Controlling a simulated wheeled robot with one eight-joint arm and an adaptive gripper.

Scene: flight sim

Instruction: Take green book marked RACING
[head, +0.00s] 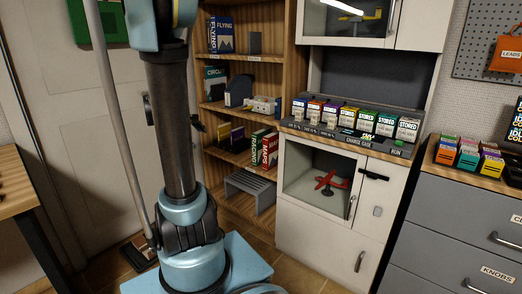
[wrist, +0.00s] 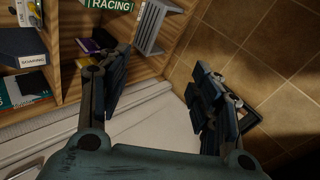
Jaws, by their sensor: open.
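The green book marked RACING (head: 257,145) stands on a lower shelf of the wooden bookcase in the head view, leaning beside a red and white book (head: 268,152). In the wrist view the green book (wrist: 110,4) shows only as a strip with its white lettering at the top edge. My gripper (wrist: 163,90) is open and empty in the wrist view, its two dark fingers wide apart. The green book lies beyond the fingers, apart from them. I cannot make out the gripper in the head view.
A grey slatted rack (head: 250,188) stands below the book; it also shows in the wrist view (wrist: 150,25). Purple and yellow books (head: 232,136) stand left of it. A white cabinet (head: 318,235) adjoins the bookcase on the right. Tiled floor (wrist: 270,55) is partly clear.

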